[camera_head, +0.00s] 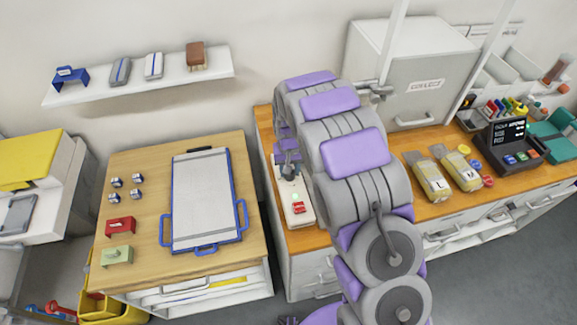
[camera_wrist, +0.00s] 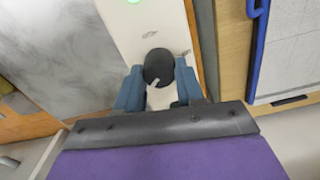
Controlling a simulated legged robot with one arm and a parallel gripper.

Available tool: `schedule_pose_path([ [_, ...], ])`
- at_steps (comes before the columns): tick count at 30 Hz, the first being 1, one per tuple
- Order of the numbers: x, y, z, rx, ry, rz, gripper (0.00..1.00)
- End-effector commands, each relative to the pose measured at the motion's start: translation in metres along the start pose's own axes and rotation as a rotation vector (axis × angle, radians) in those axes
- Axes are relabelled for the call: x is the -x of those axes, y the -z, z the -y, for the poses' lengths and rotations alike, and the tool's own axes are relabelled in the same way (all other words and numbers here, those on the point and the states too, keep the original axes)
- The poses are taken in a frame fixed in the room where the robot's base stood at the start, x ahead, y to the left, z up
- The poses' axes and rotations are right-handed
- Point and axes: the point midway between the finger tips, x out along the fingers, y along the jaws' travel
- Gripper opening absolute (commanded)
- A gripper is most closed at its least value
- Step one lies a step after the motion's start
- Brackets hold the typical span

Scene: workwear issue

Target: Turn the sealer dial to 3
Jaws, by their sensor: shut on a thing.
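The sealer (camera_head: 296,203) is a long, narrow off-white device on the wooden counter, with a red part near its front end. It also shows in the wrist view (camera_wrist: 143,28), with a green light at the top. The dark round sealer dial (camera_wrist: 159,66) carries a pale pointer mark that points toward the lower left of the wrist view. My gripper (camera_wrist: 160,88) is shut on the dial, with one blue-grey finger on each side. In the head view my gripper (camera_head: 288,170) is small and partly hidden by my arm. I cannot read any dial numbers.
A wooden table (camera_head: 140,218) on the left holds a blue-framed board (camera_head: 204,200), a red block, a green block and several small metal pieces. Yellow packs (camera_head: 462,171) and a dark display unit (camera_head: 508,140) stand on the counter to the right. A wall shelf (camera_head: 150,84) is above.

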Motion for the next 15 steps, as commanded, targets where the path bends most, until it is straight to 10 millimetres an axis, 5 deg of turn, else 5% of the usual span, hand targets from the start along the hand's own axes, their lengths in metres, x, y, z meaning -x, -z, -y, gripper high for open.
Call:
schedule_pose_path([
  [15,-0.0031,-0.0049,0.0015,-0.171,-0.004,0.015,0.07],
])
